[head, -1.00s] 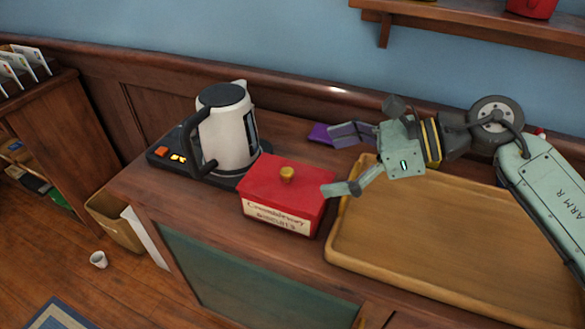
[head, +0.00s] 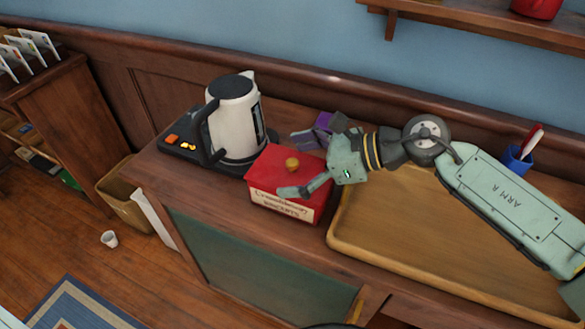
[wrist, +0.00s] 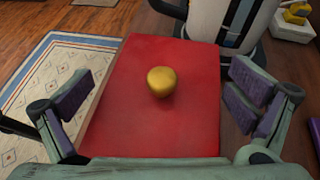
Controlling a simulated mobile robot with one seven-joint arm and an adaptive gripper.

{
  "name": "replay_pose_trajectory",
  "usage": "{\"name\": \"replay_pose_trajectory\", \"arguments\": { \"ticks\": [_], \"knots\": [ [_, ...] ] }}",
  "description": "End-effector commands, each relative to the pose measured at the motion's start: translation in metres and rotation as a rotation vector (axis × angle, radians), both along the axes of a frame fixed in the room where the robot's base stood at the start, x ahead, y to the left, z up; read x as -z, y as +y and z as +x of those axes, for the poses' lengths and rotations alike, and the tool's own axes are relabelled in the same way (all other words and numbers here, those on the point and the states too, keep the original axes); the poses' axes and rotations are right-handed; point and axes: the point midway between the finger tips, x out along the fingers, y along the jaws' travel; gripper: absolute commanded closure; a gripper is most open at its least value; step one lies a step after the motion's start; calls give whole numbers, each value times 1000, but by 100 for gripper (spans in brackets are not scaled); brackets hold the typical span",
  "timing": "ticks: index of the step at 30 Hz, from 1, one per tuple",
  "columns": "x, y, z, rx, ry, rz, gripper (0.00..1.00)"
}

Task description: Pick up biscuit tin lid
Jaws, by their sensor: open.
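The red biscuit tin lid (head: 287,164) with a round gold knob (head: 292,163) sits on the red biscuit tin (head: 283,202), which has a cream label on its front. My gripper (head: 292,166) is open, with one finger at the tin's near side and the other at its far side. In the wrist view the lid (wrist: 130,110) fills the middle, its knob (wrist: 161,82) between the two open, purple-padded fingers of my gripper (wrist: 157,98). Neither finger visibly holds anything. Contact with the tin's sides cannot be told.
A white and black kettle (head: 232,122) stands on its dark base left of the tin. A wooden tray (head: 440,225) lies to the right. A blue pen cup (head: 517,159) stands behind the tray. A purple object (head: 324,122) lies behind the tin.

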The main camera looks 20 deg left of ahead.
Motion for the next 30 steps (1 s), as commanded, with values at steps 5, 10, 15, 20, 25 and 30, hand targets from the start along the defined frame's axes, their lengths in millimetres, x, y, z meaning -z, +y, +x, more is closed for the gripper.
{"name": "replay_pose_trajectory", "arguments": {
  "ticks": [5,10,15,20,25,30],
  "knots": [
    [0,0,0,0,0,0,13],
    [0,0,0,0,0,0,25],
    [0,0,0,-2,1,-1,36],
    [1,0,-1,-3,1,-2,47],
    [2,0,-2,-6,1,-4,58],
    [3,0,-2,-8,1,-7,65]
  ]
}}
